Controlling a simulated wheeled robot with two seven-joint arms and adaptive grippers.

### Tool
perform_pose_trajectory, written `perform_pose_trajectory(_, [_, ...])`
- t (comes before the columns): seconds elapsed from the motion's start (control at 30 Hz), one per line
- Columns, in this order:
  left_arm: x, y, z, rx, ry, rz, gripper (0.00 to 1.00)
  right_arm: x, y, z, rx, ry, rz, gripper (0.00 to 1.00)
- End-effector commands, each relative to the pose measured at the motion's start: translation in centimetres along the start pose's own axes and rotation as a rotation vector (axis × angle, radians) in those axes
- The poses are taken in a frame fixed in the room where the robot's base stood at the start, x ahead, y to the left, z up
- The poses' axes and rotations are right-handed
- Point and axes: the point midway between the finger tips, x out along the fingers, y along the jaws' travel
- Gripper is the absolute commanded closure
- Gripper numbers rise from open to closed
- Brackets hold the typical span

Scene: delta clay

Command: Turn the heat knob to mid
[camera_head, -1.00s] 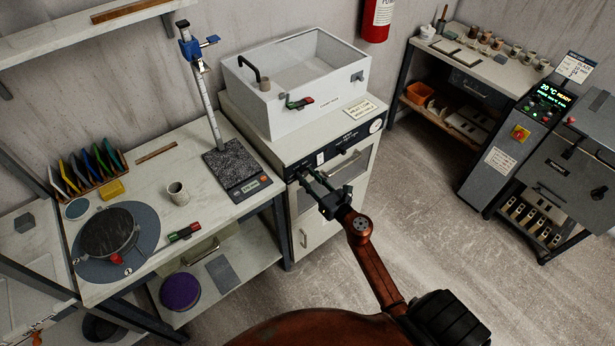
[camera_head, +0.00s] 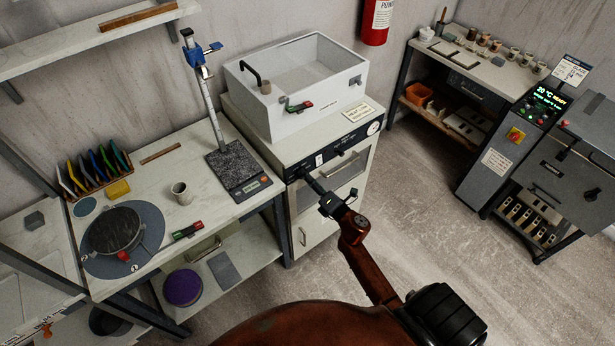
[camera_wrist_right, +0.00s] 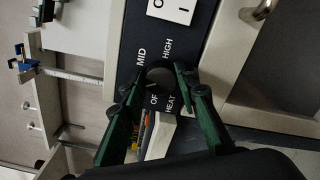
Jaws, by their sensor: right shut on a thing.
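The heat knob (camera_wrist_right: 160,74) is a dark round knob on the black control panel of the white cabinet. The right wrist view shows it with the printed words MID, HIGH, OF and HEAT around it. My right gripper (camera_wrist_right: 159,78) has its green fingers on either side of the knob, shut on it. In the head view my right gripper (camera_head: 313,184) reaches the panel's left part and covers most of the knob. The knob's pointer is hidden, so I cannot tell its setting. My left gripper is not in view.
A white rocker switch (camera_wrist_right: 171,10) sits beside the knob on the panel. A cabinet handle (camera_wrist_right: 258,12) is close to the gripper. A white basin-like box (camera_head: 300,85) stands on the cabinet. A workbench (camera_head: 150,180) with a scale is to the left.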

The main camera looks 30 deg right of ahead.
Motion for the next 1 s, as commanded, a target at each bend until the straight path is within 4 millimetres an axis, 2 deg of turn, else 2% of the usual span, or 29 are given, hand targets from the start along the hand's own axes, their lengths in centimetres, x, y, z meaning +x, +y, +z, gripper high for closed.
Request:
perform_pose_trajectory(0.7, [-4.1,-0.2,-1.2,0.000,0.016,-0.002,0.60,0.0,-0.1,0.0,0.675,-0.001,-0.002,0.95])
perform_pose_trajectory(1.0, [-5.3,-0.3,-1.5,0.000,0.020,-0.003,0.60,0.0,-0.2,-0.1,0.889,-0.001,-0.001,0.95])
